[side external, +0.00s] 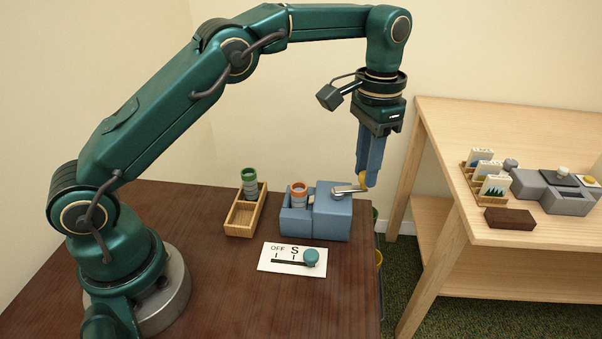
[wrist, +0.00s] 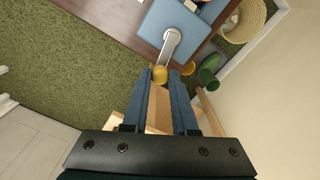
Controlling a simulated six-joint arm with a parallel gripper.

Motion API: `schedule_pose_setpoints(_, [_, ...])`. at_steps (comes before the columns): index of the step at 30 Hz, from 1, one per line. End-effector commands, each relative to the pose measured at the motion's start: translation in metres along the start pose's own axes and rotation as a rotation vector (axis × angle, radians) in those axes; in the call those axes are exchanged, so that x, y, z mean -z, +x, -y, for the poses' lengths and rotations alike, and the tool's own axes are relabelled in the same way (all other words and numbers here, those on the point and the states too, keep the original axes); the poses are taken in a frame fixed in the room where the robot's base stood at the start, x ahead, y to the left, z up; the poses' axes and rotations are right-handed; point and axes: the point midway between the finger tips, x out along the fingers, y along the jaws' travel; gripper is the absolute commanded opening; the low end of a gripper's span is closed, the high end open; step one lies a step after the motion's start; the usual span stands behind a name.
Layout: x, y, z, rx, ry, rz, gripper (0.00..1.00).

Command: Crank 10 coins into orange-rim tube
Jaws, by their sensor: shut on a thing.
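The blue-grey coin machine (side external: 331,212) stands on the dark wooden table. A metal crank arm (side external: 347,189) reaches right from its top and ends in a yellow knob (wrist: 160,74). My gripper (side external: 366,184) points down beyond the machine's right side and is shut on the yellow knob. The crank arm (wrist: 171,45) also shows in the wrist view. The orange-rim tube (side external: 299,191) stands upright in the machine's left bay. A green-rim tube (side external: 249,180) stands in a wooden tray (side external: 240,219) to the left. No coins can be made out.
A white card (side external: 279,258) marked OFF and S, with a teal slider knob (side external: 311,256), lies in front of the machine. A lighter table (side external: 440,155) at the right bears cards, a brown block and a grey device (side external: 560,192).

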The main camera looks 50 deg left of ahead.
Motion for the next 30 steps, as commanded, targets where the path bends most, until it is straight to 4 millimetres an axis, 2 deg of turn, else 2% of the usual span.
schedule_pose_setpoints(14, [0.001,-0.001,0.021,0.000,-0.457,-0.003,0.00])
schedule_pose_setpoints(30, [-0.009,-0.002,0.041,0.000,-0.964,-0.003,0.00])
